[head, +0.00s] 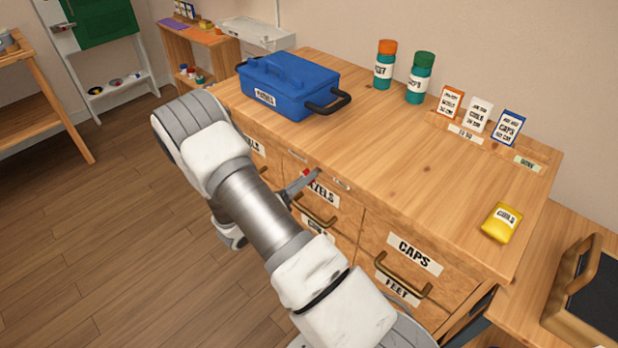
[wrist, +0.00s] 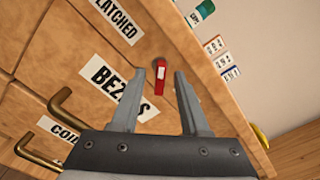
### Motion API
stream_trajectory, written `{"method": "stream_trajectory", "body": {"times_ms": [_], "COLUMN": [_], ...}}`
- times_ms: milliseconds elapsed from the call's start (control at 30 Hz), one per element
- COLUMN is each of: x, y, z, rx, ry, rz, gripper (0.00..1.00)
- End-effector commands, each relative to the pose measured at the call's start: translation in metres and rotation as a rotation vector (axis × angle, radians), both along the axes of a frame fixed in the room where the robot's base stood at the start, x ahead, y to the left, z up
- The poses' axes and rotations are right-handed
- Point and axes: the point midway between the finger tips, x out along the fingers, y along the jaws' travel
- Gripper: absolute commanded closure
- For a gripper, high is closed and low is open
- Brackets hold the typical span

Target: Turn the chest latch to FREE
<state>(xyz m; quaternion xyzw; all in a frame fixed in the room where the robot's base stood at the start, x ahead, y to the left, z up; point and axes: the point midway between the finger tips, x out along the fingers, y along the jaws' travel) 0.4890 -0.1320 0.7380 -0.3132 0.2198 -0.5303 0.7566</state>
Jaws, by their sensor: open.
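The chest latch (wrist: 161,74) is a small red lever with a pale mark, on the wooden chest's front near its top edge. In the wrist view it lies between and just beyond my fingertips, beside the LATCHED label (wrist: 115,20). In the head view only a bit of red (head: 306,173) shows by my fingers. My gripper (wrist: 159,78) is open and empty, with one finger on each side of the latch as seen from the wrist; contact cannot be told. It also shows in the head view (head: 301,184). No FREE label can be read.
The chest's drawers carry brass handles (head: 404,278) and labels, including BEZELS (wrist: 113,88) just beneath the latch. A blue toolbox (head: 288,84), two bottles, several small cards and a yellow packet (head: 502,223) stand on the top. The top's middle is clear.

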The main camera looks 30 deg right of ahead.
Motion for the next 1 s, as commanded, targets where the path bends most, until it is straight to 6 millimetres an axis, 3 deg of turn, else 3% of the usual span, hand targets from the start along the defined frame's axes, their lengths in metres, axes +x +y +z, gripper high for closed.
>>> {"method": "stream_trajectory", "body": {"times_ms": [200, 467, 567, 733, 1000], "x": [0.006, 0.007, 0.007, 0.006, 0.006], "y": [-0.016, -0.018, -0.018, -0.017, -0.017], "z": [0.000, 0.000, 0.000, 0.000, 0.000], "rx": [-0.001, -0.001, -0.001, -0.001, 0.000], "ry": [0.000, 0.000, 0.000, 0.000, -0.001], "rz": [0.001, 0.001, 0.001, 0.001, 0.000], "gripper": [0.55, 0.55, 0.68, 0.98, 1.00]}}
